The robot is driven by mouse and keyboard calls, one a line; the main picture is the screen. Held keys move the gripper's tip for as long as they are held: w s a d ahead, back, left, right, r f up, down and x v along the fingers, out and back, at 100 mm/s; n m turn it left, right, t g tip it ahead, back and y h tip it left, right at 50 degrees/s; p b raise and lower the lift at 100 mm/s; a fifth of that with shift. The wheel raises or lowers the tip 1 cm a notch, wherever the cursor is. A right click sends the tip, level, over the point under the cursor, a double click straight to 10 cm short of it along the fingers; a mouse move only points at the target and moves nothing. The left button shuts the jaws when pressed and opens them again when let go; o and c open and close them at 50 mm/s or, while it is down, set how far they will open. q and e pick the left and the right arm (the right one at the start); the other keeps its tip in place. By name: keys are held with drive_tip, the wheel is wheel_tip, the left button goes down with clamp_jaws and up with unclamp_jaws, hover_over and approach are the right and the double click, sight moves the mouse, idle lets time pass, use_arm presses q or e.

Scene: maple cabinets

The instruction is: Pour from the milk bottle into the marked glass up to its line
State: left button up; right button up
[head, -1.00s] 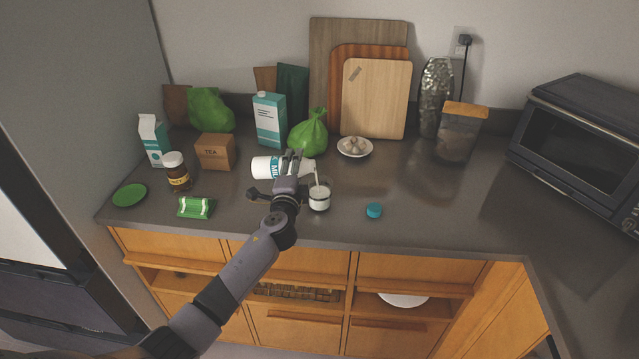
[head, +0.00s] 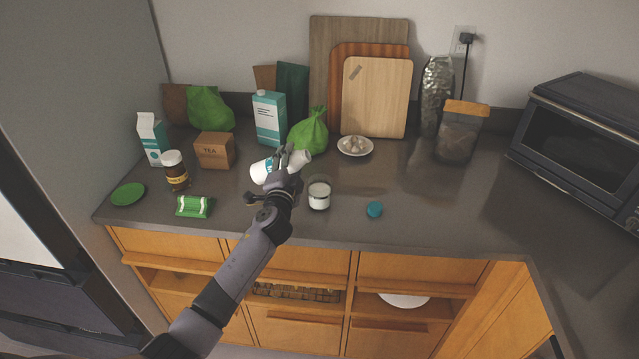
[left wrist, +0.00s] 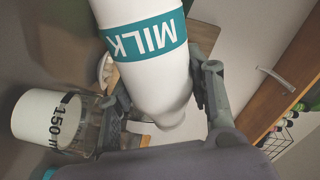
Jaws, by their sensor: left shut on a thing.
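My left gripper (head: 287,160) is shut on the white milk bottle (head: 262,171) and holds it above the counter. The bottle is tilted, its open mouth to the right and slightly raised, with no stream coming out. In the left wrist view the gripper's fingers (left wrist: 165,95) are on both sides of the bottle (left wrist: 145,65), whose teal band reads MILK. The marked glass (head: 319,194) stands upright just right of the gripper and holds white milk. Its black "150 m…" mark shows beside the milk in the left wrist view (left wrist: 60,120); the exact level against the line is unclear.
A blue cap (head: 375,209) lies right of the glass. A plate of garlic (head: 355,147) and a green bag (head: 309,134) stand behind. A honey jar (head: 176,172), tea box (head: 214,151) and green packet (head: 195,206) are at the left. The counter's right middle is clear.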

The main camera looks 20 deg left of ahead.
use_arm(q)
drive_tip(key=shift+s+d+n, duration=0.1)
drive_tip(key=shift+n, duration=0.5)
drive_tip(key=f+n+b, duration=0.1)
drive_tip(key=n+b, duration=0.2)
drive_tip(key=shift+d+f+n, duration=0.1)
drive_tip(key=shift+f+n, duration=0.2)
drive_tip(key=shift+f, duration=0.1)
drive_tip(key=shift+a+f+n+b, duration=0.15)
drive_tip(key=shift+a+n+b, duration=0.25)
drive_tip(key=shift+n, duration=0.4)
drive_tip(key=shift+s+a+r+n+p, duration=0.1)
drive_tip(key=shift+a+r+n+p, duration=0.55)
drive_tip(key=shift+r+n+p, duration=0.4)
drive_tip(key=shift+s+a+f+n+b, duration=0.15)
drive_tip(key=shift+a+f+n+b, duration=0.25)
drive_tip(key=shift+f+n, duration=0.3)
drive_tip(key=shift+s+a+f+n, duration=0.1)
drive_tip(key=shift+a+n, duration=0.15)
drive_tip(key=shift+n, duration=0.45)
drive_tip(key=shift+a+f+n, duration=0.1)
drive_tip(key=shift+a+n, duration=0.15)
drive_tip(key=shift+n, duration=0.4)
